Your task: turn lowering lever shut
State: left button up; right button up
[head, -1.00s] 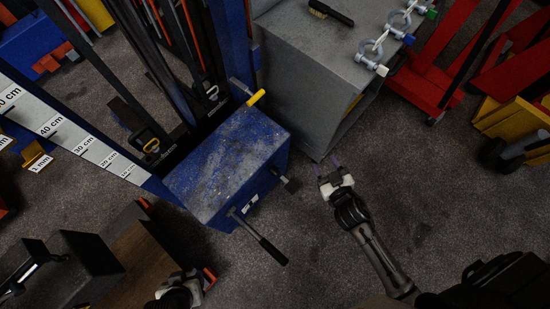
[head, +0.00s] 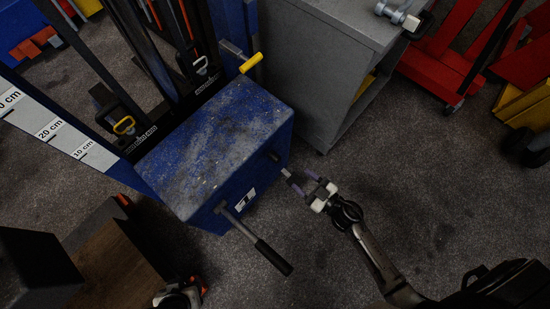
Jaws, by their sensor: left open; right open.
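The blue jack housing (head: 215,145) stands left of centre, its top scuffed. A short lever with a pale shaft (head: 286,173) sticks out of its front right face; I take it for the lowering lever. A longer lever with a black grip (head: 273,256) slopes from the same face. My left gripper (head: 197,287) is open at the bottom edge, partly cut off, away from the levers.
A yellow-handled lever (head: 250,63) sits behind the housing. A grey cabinet (head: 325,60) stands behind right, with shackles (head: 398,17) on top. A brown and black block (head: 113,256) lies at lower left. Red equipment (head: 443,62) stands at far right. The floor (head: 440,165) at right is open.

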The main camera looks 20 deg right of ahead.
aim_at(279, 162)
jog(key=b+x, duration=0.2)
jog(key=x, duration=0.8)
jog(key=shift+w+f, duration=0.1)
jog(key=shift+b+x, duration=0.3)
jog(key=shift+x, duration=0.7)
jog(key=shift+a, duration=0.1)
jog(key=shift+c, duration=0.5)
grip_shut()
jog(key=shift+a, duration=0.1)
